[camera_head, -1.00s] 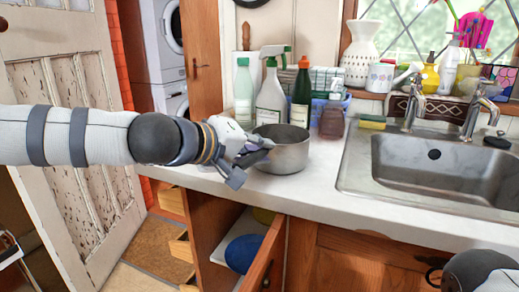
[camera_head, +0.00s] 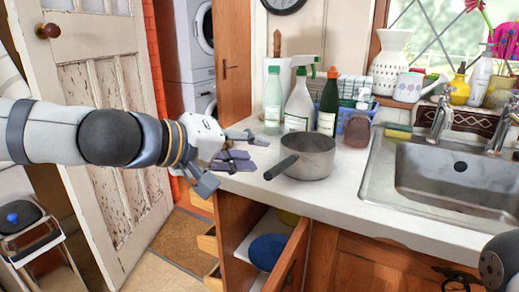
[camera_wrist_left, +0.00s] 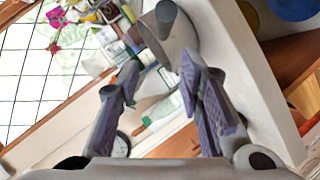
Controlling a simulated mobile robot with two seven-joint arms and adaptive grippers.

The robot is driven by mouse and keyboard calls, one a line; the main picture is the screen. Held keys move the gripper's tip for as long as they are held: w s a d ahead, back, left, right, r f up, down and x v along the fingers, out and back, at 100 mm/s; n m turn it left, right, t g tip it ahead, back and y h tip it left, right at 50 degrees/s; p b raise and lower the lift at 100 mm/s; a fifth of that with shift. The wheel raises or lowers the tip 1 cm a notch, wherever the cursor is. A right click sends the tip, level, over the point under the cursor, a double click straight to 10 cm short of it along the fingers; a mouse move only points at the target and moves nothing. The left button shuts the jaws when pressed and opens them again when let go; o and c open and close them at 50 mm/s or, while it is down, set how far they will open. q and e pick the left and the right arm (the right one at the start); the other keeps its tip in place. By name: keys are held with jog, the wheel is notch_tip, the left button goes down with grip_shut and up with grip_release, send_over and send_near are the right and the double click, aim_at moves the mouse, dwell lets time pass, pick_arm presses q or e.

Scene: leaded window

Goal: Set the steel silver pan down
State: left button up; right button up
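The steel silver pan (camera_head: 314,160) stands upright on the white counter (camera_head: 350,195), left of the sink. Its dark handle (camera_head: 282,167) points toward the lower left, toward my left gripper. My left gripper (camera_head: 236,160) is open and empty, to the left of the handle and apart from it, near the counter's left end. In the left wrist view, the pan (camera_wrist_left: 178,35) is beyond the open fingers (camera_wrist_left: 160,85), with nothing between their pads. My right gripper is not in view; only part of what seems to be my right arm shows at the lower right.
Several bottles (camera_head: 299,103) stand behind the pan. The steel sink (camera_head: 440,185) is at the right, with a sponge (camera_head: 398,131) at its back edge. Below the counter, a cabinet door (camera_head: 292,258) stands open, with a blue item (camera_head: 267,252) inside. Counter is clear before the pan.

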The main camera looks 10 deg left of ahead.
pick_arm(q)
jog(key=s+f+g+y, duration=0.15)
jog(key=s+f, duration=0.35)
jog(key=f, duration=0.5)
jog(key=s+f+m+g+y, duration=0.1)
jog(key=s+f+g, duration=0.3)
jog(key=f, duration=0.6)
jog(key=s+f+g+y, duration=0.2)
jog(key=s+f, duration=0.4)
jog(key=f, duration=0.5)
jog(key=s+a+f+m+g+y, duration=0.1)
jog(key=s+a+f+g, duration=0.1)
jog(key=s, duration=0.7)
jog(key=s+a+f+m+g+y, duration=0.1)
jog(key=s+a+f, duration=0.4)
jog(key=s, duration=0.5)
jog(key=s+a+f+m+g+y, duration=0.1)
jog(key=s+a+f, duration=0.3)
jog(key=s, duration=0.5)
jog(key=shift+s+a+g+y, duration=0.25)
jog(key=shift+g+y, duration=0.1)
jog(key=shift+g, duration=0.5)
jog(key=shift+w, duration=0.1)
